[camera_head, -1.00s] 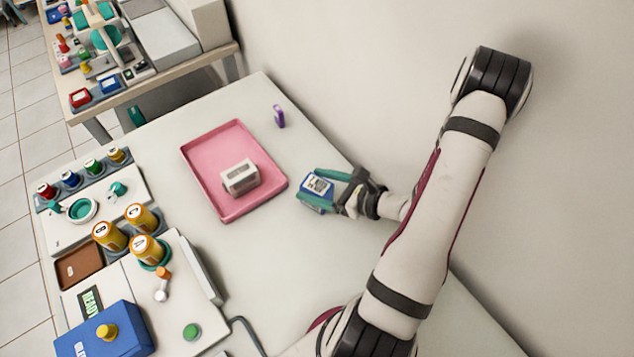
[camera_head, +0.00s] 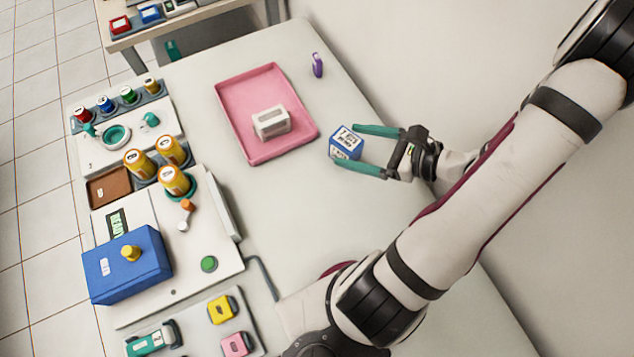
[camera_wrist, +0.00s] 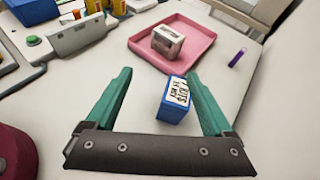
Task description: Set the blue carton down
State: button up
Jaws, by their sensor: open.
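The blue carton (camera_head: 346,143) has a white printed label and sits on the table, right of the pink tray. My gripper (camera_head: 360,150) is open, with its green fingers reaching toward the carton from the right in the head view. In the wrist view the carton (camera_wrist: 175,101) stands between the spread fingers of my gripper (camera_wrist: 160,95), nearer the right finger. A gap shows on its left; whether the right finger touches it I cannot tell.
The pink tray (camera_head: 305,141) holds a white box (camera_head: 271,122). A small purple item (camera_head: 317,65) stands behind the carton. The table in front of the carton is clear.

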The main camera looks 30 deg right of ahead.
jog(key=s+a+r+n+g, duration=0.35)
jog(key=a+n+g, duration=0.25)
jog(key=a+n, duration=0.2)
jog(key=s+a+r+n+g, duration=0.3)
jog(key=a+r+n+g, duration=0.2)
jog(key=a+n, duration=0.35)
jog(key=s+r+n+h, duration=0.2)
jog(key=s+n+h, duration=0.3)
jog(key=n, duration=0.1)
jog(key=shift+s+r+h, duration=0.25)
jog(key=shift+r+h, duration=0.05)
jog(key=shift+r, duration=0.1)
